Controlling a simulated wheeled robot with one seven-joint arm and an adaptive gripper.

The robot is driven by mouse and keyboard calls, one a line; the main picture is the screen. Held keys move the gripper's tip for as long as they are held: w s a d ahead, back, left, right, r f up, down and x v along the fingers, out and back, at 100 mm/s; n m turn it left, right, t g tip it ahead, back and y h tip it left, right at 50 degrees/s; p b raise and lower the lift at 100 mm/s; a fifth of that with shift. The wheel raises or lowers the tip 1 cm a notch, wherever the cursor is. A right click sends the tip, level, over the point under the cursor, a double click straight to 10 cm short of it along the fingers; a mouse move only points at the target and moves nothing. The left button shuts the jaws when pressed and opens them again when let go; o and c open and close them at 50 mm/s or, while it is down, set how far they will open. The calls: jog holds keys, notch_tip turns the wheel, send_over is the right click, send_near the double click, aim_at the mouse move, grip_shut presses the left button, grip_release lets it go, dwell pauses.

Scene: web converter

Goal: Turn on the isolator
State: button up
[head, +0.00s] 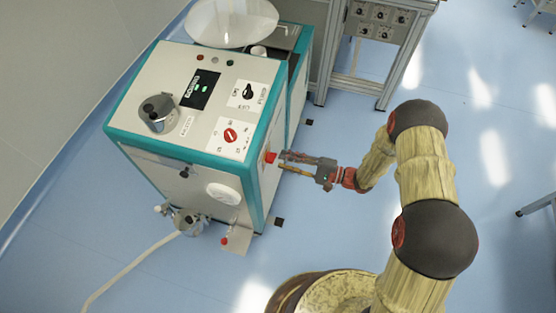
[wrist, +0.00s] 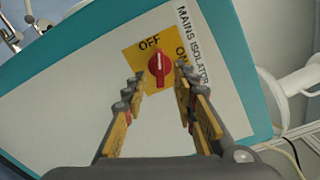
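The mains isolator is a red rotary knob (wrist: 159,66) on a yellow plate (wrist: 138,58) marked OFF and ON, on the machine's white side panel. Its white mark points up toward OFF. The knob also shows in the head view as a small red spot (head: 270,158) on the machine's right side. My gripper (wrist: 160,78) is open and empty in the wrist view, its fingers apart to the left and right of the knob's lower part. In the head view my gripper (head: 283,162) reaches the panel from the right. I cannot tell whether the fingertips touch the knob or plate.
The white and teal machine (head: 148,75) has a top panel with a red dial (head: 230,135), a black switch (head: 248,92) and a display (head: 201,89). A metal frame (head: 376,50) with a switch panel stands behind. Blue floor (head: 335,240) is free right of the machine.

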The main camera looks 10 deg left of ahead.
aim_at(272, 158)
jog(key=shift+w+a+b, duration=0.15)
jog(key=shift+a+b, duration=0.2)
jog(key=shift+a, duration=1.4)
jog(key=shift+c, duration=0.4)
grip_shut()
